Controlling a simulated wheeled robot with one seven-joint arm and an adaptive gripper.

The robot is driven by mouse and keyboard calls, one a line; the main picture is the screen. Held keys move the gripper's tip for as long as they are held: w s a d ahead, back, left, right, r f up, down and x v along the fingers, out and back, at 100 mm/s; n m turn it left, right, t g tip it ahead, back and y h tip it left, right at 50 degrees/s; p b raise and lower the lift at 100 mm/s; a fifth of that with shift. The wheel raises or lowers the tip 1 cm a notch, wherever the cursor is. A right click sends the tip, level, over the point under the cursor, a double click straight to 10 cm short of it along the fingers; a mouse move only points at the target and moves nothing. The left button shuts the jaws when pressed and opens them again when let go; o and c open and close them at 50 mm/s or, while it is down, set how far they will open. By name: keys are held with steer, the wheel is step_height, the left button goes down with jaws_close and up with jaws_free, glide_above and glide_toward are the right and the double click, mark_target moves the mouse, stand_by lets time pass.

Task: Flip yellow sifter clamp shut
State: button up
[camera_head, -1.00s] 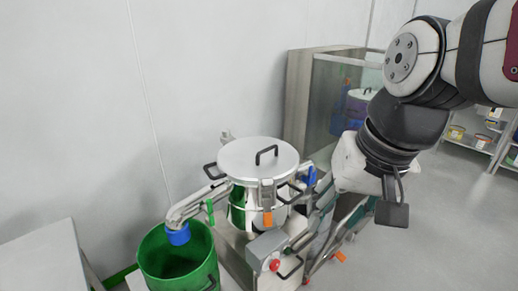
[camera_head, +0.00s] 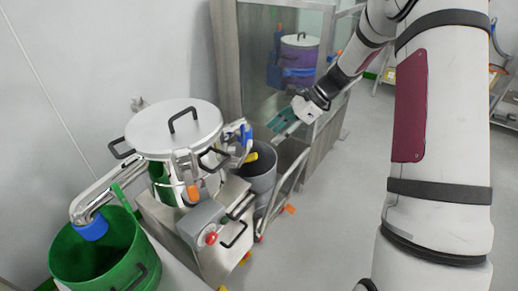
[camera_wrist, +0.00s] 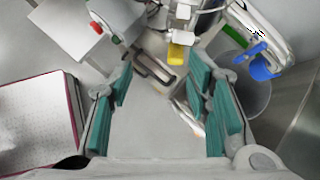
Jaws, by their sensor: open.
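The sifter is a steel drum with a round lid (camera_head: 172,128) in the head view. A small yellow clamp handle (camera_head: 252,157) sticks out on its right side, below a blue handle (camera_head: 246,134). In the wrist view the yellow clamp handle (camera_wrist: 181,54) is at the upper middle, pointing toward my gripper from a pale metal latch. My gripper (camera_head: 283,123) is to the right of the sifter, apart from the clamp. In the wrist view my gripper (camera_wrist: 162,98) has its teal fingers spread wide, with nothing held between them.
A grey bin (camera_head: 262,172) stands beside the sifter, under the clamp side. A grey control box with a red button (camera_head: 211,239) is at the front. A green drum (camera_head: 95,255) is at lower left. A glass-fronted cabinet (camera_head: 225,60) is behind. The floor to the right is open.

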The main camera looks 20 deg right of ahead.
mark_target(255, 154)
step_height(255, 154, down, 3)
steer(key=w+d+m, duration=0.2)
steer(key=d, duration=0.1)
steer(key=shift+t, duration=0.4)
steer(key=x, duration=1.4)
steer(key=shift+s+a+r, duration=0.15)
steer(key=shift+a+r, duration=0.05)
steer(key=shift+y, duration=0.3)
jaws_close()
